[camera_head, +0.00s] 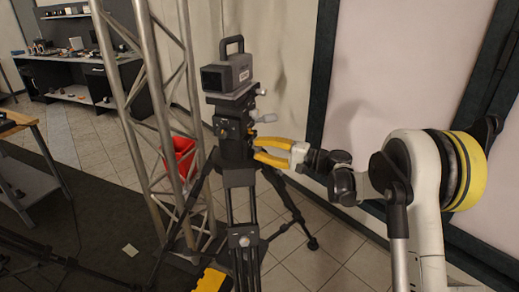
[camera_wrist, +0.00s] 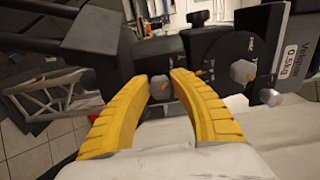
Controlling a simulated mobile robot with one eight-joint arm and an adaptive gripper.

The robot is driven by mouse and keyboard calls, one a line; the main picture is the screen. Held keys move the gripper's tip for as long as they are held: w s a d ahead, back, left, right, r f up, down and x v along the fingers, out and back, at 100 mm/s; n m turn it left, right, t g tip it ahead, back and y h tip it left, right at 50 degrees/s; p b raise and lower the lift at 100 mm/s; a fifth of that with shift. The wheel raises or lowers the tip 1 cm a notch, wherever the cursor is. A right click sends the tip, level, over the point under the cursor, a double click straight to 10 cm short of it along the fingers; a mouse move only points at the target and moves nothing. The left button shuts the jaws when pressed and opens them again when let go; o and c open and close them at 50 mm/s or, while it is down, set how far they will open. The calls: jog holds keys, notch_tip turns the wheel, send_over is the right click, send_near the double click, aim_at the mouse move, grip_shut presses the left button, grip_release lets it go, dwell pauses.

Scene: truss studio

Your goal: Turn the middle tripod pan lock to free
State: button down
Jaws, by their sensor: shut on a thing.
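A black tripod (camera_head: 237,178) stands upright with a grey camera (camera_head: 229,74) on its head. My gripper (camera_head: 256,147) reaches in from the right, its yellow fingers at the side of the tripod head, below the camera. In the wrist view, my gripper (camera_wrist: 160,82) is shut on a small grey knob (camera_wrist: 160,88) on the dark head, which I take to be the pan lock. The knob sits between the two fingertips and is partly hidden. Its turn position is hard to read. In the head view the fingers hide the knob.
Larger grey knobs (camera_wrist: 242,71) sit on the head right of the fingers. A dark bar (camera_wrist: 92,38) crosses the upper left of the wrist view. A metal truss (camera_head: 150,90) and a red bucket (camera_head: 180,155) stand left of the tripod. A wall is behind my arm.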

jog(key=c, duration=1.1)
grip_release()
jog(key=shift+s+d, duration=0.1)
jog(key=shift+s+d, duration=0.1)
jog(key=shift+d, duration=0.25)
jog(key=v, duration=0.7)
jog(key=shift+r, duration=0.15)
